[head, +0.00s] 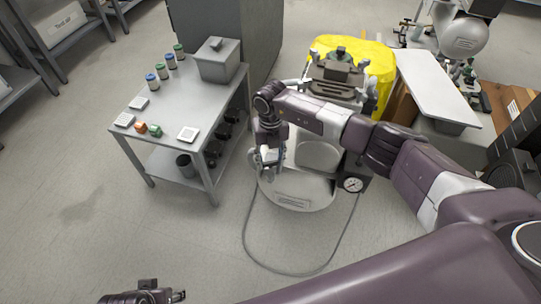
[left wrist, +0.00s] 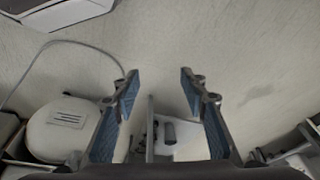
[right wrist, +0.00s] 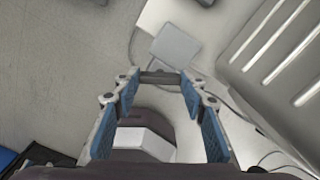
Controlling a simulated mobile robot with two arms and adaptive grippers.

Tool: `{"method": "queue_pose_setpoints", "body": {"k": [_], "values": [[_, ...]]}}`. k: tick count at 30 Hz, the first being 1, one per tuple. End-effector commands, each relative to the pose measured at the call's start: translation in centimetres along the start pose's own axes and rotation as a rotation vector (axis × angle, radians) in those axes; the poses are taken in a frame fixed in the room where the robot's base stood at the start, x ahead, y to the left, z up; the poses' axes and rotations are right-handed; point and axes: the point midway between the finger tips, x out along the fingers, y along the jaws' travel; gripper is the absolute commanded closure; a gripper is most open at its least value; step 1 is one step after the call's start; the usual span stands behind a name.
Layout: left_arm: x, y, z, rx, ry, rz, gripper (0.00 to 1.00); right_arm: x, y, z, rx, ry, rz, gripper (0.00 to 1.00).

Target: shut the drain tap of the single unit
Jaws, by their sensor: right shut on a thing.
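The single unit (head: 292,192) is a compressor with a round white tank, a label on its front and a pressure gauge (head: 352,184) at its right. Its labelled tank (left wrist: 66,122) also shows in the left wrist view. My right gripper (head: 266,168) is at the tank's left side. In the right wrist view its fingertips (right wrist: 159,80) are closed on a short dark bar (right wrist: 160,77), seemingly the drain tap's handle. The tap's body and its setting cannot be made out. My left gripper (left wrist: 158,80) is open and empty, at the bottom edge of the head view (head: 148,294).
A grey table (head: 165,108) with a lidded box (head: 217,60), small jars and coloured pieces stands left of the unit. A thin hose (head: 246,240) loops on the floor in front. A yellow-covered thing (head: 378,62) stands behind. Floor at the front left is clear.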

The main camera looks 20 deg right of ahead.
Motion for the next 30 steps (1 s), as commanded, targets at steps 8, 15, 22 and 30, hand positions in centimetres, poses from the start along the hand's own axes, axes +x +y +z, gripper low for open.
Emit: {"method": "queue_pose_setpoints", "body": {"k": [8,15,22,30], "values": [[5.5,0.3,1.9,0.005,-0.034,0.005,0.60,-0.3,0.0,0.0,0.246,0.001,-0.002,0.85],[8.9,0.5,4.0,0.009,-0.053,0.008,0.60,-0.2,0.0,0.0,0.408,0.000,-0.001,0.85],[10.7,0.6,5.4,0.011,-0.064,0.010,0.60,-0.1,0.0,0.0,0.497,-0.001,-0.001,0.85],[11.4,0.7,6.0,0.012,-0.067,0.010,0.60,0.0,0.0,0.0,0.532,-0.001,-0.001,0.85]]}}
